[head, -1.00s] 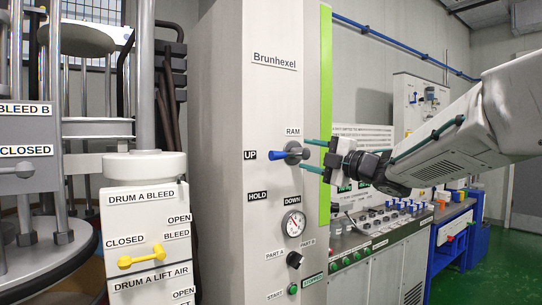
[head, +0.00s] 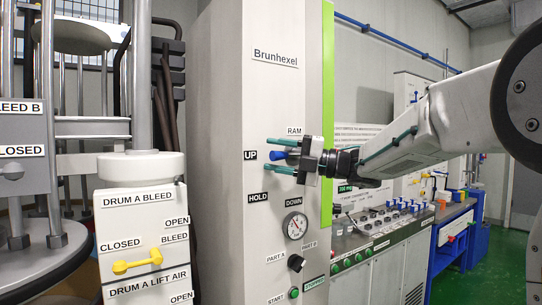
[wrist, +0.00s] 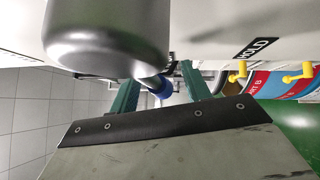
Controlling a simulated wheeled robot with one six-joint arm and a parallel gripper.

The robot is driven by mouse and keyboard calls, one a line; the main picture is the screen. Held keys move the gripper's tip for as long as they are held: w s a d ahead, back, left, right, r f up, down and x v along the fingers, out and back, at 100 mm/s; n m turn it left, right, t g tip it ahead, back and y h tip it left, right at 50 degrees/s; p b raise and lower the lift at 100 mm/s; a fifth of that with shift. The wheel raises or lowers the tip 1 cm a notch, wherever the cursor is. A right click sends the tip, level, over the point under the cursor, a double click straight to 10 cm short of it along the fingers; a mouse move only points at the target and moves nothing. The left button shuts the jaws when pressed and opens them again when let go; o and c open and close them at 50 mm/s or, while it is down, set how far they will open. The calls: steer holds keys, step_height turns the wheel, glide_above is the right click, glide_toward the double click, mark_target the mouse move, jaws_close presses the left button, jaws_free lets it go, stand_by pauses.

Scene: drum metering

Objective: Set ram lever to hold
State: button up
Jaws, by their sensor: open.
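The ram lever's blue handle (head: 279,155) points left toward the UP label (head: 250,155) on the Brunhexel panel. The HOLD label (head: 258,197) is below UP, and DOWN (head: 293,202) is below the lever. My gripper (head: 270,155) is open, with one green finger above the handle and one below. In the wrist view the blue handle (wrist: 161,87) lies between the two green fingers, with a visible gap on each side. The lever's hub is mostly hidden behind my gripper in the head view.
A pressure gauge (head: 295,226) and a black selector knob (head: 295,263) are below the lever. A white drum bleed box (head: 140,215) with a yellow lever (head: 137,261) stands at left. In the wrist view a large grey cylinder (wrist: 105,35) is close to the fingers.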

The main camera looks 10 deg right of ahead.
steer(key=shift+w+a, duration=0.25)
steer(key=shift+a, duration=0.3)
steer(key=shift+c, duration=0.3)
jaws_close()
steer(key=f+n+h, duration=0.1)
steer(key=f+n+g+h, duration=0.1)
steer(key=f+n+h, duration=0.1)
steer(key=shift+w+d+f, duration=0.1)
steer(key=shift+d+f, duration=0.2)
steer(key=shift+f, duration=0.05)
steer(key=shift+w+d+f+n+g+h, duration=0.2)
steer(key=shift+d+f+n+h, duration=0.4)
steer(key=shift+f+h, duration=0.25)
steer(key=shift+w+d+f+n+g+h, duration=0.15)
steer(key=shift+d+f+n+h, duration=0.25)
steer(key=shift+f+n+h, duration=0.4)
steer(key=shift+f, duration=0.1)
